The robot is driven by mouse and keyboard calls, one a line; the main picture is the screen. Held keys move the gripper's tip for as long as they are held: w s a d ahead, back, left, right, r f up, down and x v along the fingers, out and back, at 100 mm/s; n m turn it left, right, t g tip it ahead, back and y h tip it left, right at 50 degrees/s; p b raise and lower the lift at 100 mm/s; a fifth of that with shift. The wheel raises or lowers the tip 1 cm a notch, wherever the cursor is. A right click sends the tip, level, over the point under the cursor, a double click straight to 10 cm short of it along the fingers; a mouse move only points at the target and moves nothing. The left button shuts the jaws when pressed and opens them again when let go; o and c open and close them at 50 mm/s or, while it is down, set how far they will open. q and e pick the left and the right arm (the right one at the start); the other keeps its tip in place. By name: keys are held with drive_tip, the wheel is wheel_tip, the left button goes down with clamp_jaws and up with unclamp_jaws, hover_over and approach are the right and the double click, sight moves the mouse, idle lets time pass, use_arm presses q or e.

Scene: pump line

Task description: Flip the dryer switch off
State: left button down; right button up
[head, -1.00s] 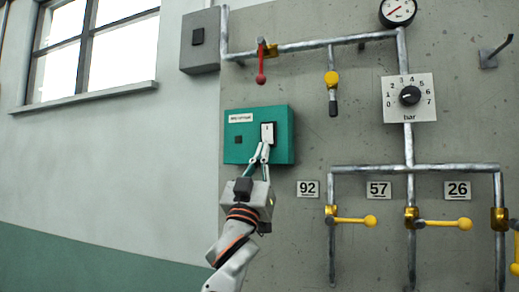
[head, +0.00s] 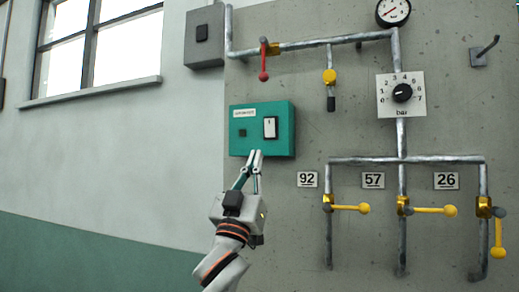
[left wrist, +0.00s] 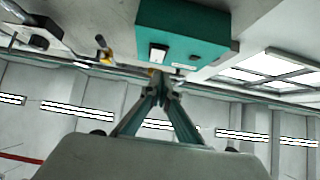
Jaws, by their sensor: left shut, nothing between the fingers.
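The dryer switch is a white rocker (head: 270,127) on the front of a green box (head: 256,141) mounted on the grey panel. A small dark square and a white label are on the same box. My left gripper (head: 256,153) is shut and empty, its fingertips just below the rocker, at the box's lower edge. In the left wrist view the green box (left wrist: 186,22) and the white rocker (left wrist: 158,54) show beyond the shut fingertips (left wrist: 160,78). I cannot tell from these views which way the rocker is set. My right gripper is not in view.
A grey box (head: 204,36) hangs above left. A bar dial (head: 402,93) and several yellow lever valves are to the right.

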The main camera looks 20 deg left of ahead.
use_arm(q)
drive_tip(key=v, duration=0.5)
drive_tip(key=shift+w+f+b, duration=0.1)
drive_tip(key=shift+b, duration=0.2)
drive_tip(key=shift+f, duration=0.1)
